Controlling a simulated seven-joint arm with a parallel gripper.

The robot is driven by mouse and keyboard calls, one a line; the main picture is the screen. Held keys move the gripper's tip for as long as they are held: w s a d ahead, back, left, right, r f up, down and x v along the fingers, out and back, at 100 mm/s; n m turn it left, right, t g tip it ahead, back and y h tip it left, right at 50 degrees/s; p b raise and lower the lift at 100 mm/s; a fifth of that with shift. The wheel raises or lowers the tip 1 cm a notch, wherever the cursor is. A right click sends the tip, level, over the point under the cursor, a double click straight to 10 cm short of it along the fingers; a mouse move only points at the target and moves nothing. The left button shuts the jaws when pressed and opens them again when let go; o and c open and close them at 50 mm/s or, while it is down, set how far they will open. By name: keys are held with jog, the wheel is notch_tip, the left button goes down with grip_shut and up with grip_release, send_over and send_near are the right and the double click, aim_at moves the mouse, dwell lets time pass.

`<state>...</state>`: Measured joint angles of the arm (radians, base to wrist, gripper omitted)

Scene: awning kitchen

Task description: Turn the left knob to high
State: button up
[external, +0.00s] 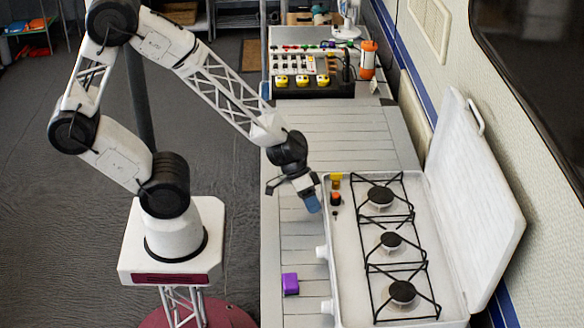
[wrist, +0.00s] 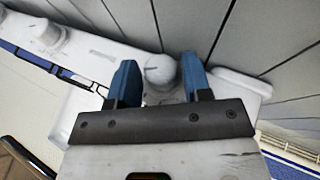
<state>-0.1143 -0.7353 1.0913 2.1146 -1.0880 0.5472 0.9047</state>
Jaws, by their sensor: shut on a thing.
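The white stove (external: 345,240) stands on the counter with its lid up. My gripper (external: 313,203) is at the far end of its left side, pointing down. In the wrist view, the blue fingers of my gripper (wrist: 157,72) stand on either side of a round white knob (wrist: 159,69), shut on it. This knob is the end one, hidden behind my gripper in the external view. A second knob (wrist: 45,31) shows farther left in the wrist view. Two knobs, a middle one (external: 321,252) and a near one (external: 327,306), show in the external view. The held knob's setting cannot be read.
A purple block (external: 290,284) lies on the slatted counter (external: 345,137) beside the stove. Small yellow (external: 336,181) and orange-black (external: 336,200) items sit on the stove's far left corner. The raised lid (external: 475,215) is at the right. The counter beyond the stove is clear.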

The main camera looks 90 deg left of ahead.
jog(key=shift+a, duration=0.1)
jog(key=h, duration=0.3)
jog(key=shift+a+f+n+h, duration=0.15)
jog(key=shift+f+n+h, duration=0.05)
jog(key=shift+n+h, duration=0.2)
jog(key=shift+a+f+n+t+h, duration=0.1)
jog(key=shift+n+t+h, duration=0.15)
jog(key=shift+h, duration=0.6)
jog(key=shift+f+n+t+h, duration=0.1)
jog(key=shift+n+t+h, duration=0.15)
jog(key=shift+h, duration=0.6)
jog(key=o, duration=0.7)
jog(key=shift+r, duration=0.1)
jog(key=shift+v, duration=3.85)
